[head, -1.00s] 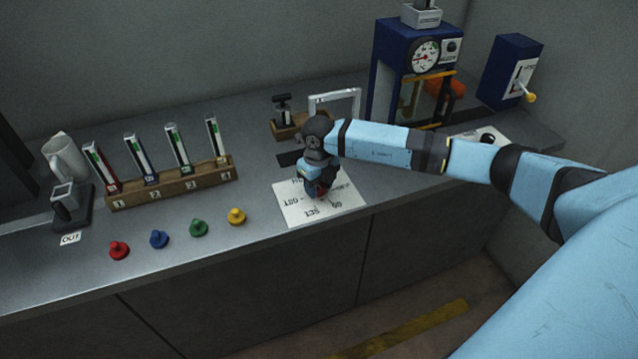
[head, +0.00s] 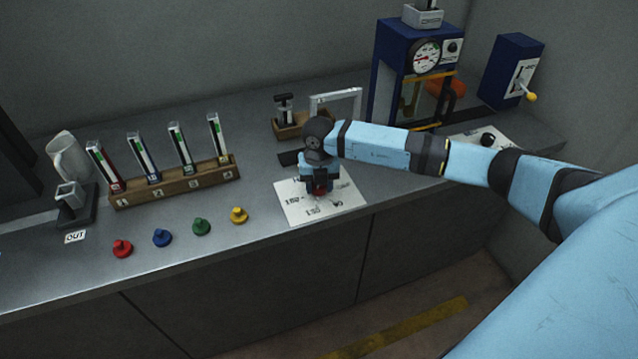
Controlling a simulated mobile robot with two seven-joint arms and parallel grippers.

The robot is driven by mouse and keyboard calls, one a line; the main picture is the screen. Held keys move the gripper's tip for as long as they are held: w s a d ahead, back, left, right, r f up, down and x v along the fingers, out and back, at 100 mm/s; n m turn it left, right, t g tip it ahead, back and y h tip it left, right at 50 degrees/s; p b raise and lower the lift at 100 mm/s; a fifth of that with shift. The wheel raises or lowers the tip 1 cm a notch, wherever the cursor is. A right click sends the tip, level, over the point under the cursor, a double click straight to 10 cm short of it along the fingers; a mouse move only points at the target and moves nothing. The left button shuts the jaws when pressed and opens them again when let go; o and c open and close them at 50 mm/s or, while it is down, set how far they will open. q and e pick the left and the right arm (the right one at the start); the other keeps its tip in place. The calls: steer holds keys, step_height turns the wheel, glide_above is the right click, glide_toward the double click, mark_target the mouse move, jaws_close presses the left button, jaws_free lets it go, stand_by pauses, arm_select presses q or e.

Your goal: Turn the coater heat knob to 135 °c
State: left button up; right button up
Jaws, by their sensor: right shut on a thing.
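A white dial plate (head: 345,200) with dark printed marks lies near the front edge of the bench, its print too small to read surely. My right gripper (head: 319,188) points down over the middle of this plate, shut on a knob. A little red of the knob (head: 320,193) shows under the fingers. The gripper and wrist hide most of the knob and its pointer, so I cannot tell its setting. A second white plate with a black knob (head: 488,140) lies farther right, partly behind my arm. My left gripper is not in view.
Red, blue, green and yellow pegs (head: 239,215) stand left of the plate. Behind them is a wooden rack (head: 175,185) with several gauges. A blue press with a round dial (head: 426,56) and a blue lever box (head: 511,70) stand at the back right.

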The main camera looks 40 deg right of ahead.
stand_by(0.3)
steer(key=o, duration=0.9)
steer(key=shift+o, duration=0.2)
steer(key=shift+r, duration=0.15)
step_height(320, 180, up, 14)
steer(key=shift+b, duration=0.35)
steer(key=shift+f, duration=0.2)
